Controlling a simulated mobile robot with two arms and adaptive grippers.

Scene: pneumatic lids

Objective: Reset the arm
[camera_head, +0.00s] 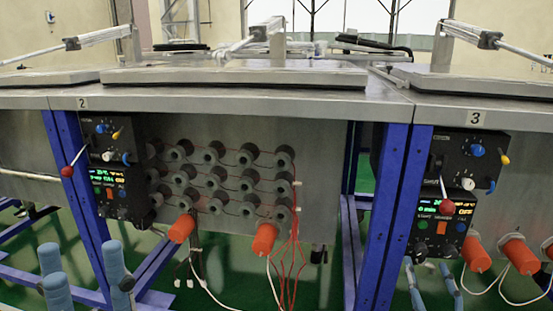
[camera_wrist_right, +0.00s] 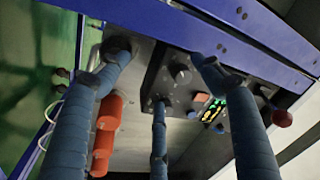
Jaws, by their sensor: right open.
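My left gripper (camera_head: 84,262) shows at the bottom left of the head view. Its blue fingers point up and stand apart with nothing between them, below the number 2 control box (camera_head: 115,160). My right gripper (camera_head: 432,275) shows at the bottom right of the head view, just under the number 3 control box (camera_head: 455,170). In the right wrist view the right gripper (camera_wrist_right: 160,70) has three blue fingers spread wide and empty. They point toward a dark control box (camera_wrist_right: 185,85) with a lit display. The rest of both arms is out of the head view.
A metal bench (camera_head: 240,98) with flat lids (camera_head: 240,75) stands on blue frame legs (camera_head: 385,215). Levers with red knobs (camera_head: 67,171) stick out from the boxes. Orange plugs (camera_head: 265,238) and hanging cables are near the grippers, and orange parts (camera_wrist_right: 105,130) lie beside the right fingers.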

